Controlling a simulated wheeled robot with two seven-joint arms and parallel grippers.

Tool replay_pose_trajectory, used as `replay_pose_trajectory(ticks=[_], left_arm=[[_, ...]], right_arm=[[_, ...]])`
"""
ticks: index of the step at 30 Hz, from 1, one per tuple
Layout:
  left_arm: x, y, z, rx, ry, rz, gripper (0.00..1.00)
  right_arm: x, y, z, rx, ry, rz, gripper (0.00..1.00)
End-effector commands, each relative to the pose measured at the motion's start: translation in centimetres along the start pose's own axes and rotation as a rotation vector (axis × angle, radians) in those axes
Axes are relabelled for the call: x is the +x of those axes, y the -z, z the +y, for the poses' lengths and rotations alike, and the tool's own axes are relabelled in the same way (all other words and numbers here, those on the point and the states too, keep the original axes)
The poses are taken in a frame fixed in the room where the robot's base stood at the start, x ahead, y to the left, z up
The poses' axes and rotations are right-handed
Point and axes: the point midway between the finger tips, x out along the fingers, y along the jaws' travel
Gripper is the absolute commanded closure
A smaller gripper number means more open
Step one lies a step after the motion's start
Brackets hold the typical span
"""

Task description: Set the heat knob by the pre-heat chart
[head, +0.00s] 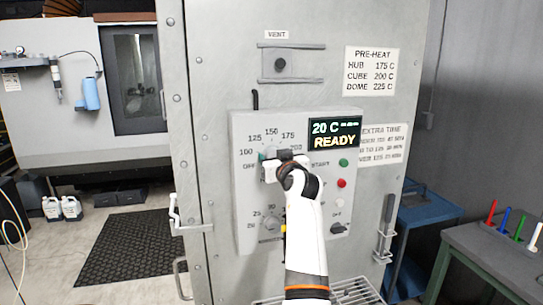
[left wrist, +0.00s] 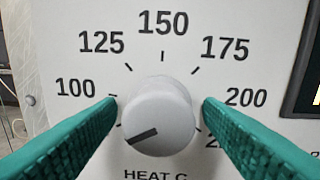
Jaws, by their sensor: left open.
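The heat knob (left wrist: 160,118) is a pale round dial in the left wrist view, above the label "HEAT C". Its dark pointer line points to the lower left, below the 100 mark. My left gripper (left wrist: 160,106) is open, its green fingers on either side of the knob; I cannot tell whether they touch it. In the head view my left gripper (head: 279,157) is at the dial and mostly hides the knob. The pre-heat chart (head: 370,72) reads HUB 175 C, CUBE 200 C, DOME 225 C. My right gripper is not in view.
The display (head: 334,134) reads 20 C and READY. An extra-time chart (head: 383,144) hangs beside it. Green (head: 343,162) and red (head: 341,183) buttons sit right of the knob, a lower dial (head: 270,226) below.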

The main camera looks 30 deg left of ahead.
Motion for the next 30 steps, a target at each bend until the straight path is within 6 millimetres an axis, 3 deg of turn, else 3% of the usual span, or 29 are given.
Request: replay_pose_trajectory(ticks=[6,15,23,30], left_arm=[[0.0,0.0,-0.01,0.0,0.0,0.0,0.39],[0.01,0.0,0.0,0.0,0.0,0.0,0.83],[0.03,-0.03,0.03,0.026,-0.001,-0.002,0.83],[0.05,-0.04,0.03,0.147,-0.001,-0.005,0.83]], right_arm=[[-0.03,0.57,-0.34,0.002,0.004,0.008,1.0],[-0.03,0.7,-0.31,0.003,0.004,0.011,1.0],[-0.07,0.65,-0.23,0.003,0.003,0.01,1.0],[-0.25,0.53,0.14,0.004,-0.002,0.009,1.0]])
